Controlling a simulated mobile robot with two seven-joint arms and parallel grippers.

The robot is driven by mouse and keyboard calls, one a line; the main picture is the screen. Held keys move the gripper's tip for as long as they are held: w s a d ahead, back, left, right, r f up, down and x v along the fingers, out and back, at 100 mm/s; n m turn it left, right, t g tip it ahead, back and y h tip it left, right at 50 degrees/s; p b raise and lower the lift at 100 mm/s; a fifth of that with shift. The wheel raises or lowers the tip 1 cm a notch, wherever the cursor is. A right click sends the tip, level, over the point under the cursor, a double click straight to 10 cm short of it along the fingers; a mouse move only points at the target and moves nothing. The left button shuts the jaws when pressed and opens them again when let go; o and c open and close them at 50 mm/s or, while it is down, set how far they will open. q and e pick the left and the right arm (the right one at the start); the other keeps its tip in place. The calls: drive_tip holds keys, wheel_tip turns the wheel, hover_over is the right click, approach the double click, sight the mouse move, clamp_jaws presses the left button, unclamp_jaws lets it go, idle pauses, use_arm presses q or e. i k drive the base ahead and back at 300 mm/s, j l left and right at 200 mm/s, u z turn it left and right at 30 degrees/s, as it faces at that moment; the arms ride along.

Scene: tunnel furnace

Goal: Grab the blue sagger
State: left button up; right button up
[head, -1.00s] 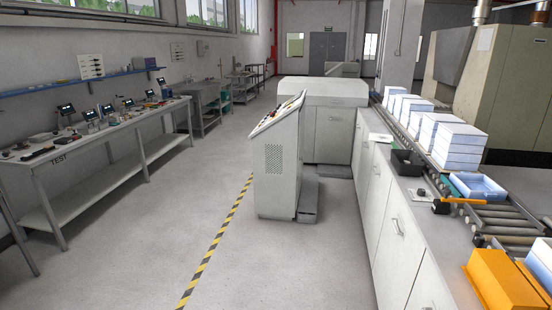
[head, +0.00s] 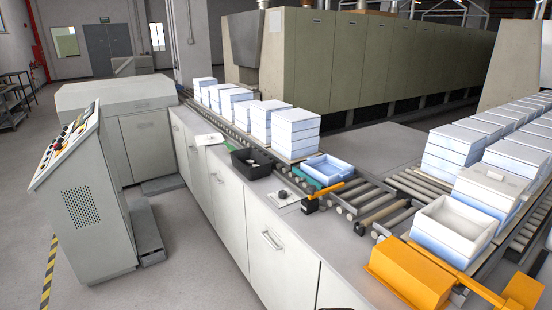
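A blue sagger (head: 327,168), a shallow open tray, sits on the roller conveyor in the middle of the head view. It stands alone, just right of the nearest stack on the line. An orange bar lies in front of it, partly across the rollers. Neither of my grippers shows in the head view.
White-and-blue stacks (head: 295,132) line the conveyor behind it. More stacks and an open white sagger (head: 455,224) stand at right, by an orange machine part (head: 410,272). White cabinets (head: 255,215) edge the near side. A control console (head: 85,200) stands left on open floor.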

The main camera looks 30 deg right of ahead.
sight(328, 170)
drive_tip(key=i+j+z, duration=0.1)
drive_tip(key=i+z, duration=0.2)
drive_tip(key=i+j+z, duration=0.3)
drive_tip(key=i, duration=0.15)
drive_tip(key=i+j+z, duration=0.3)
drive_tip(key=i+l, duration=0.05)
drive_tip(key=l, duration=0.05)
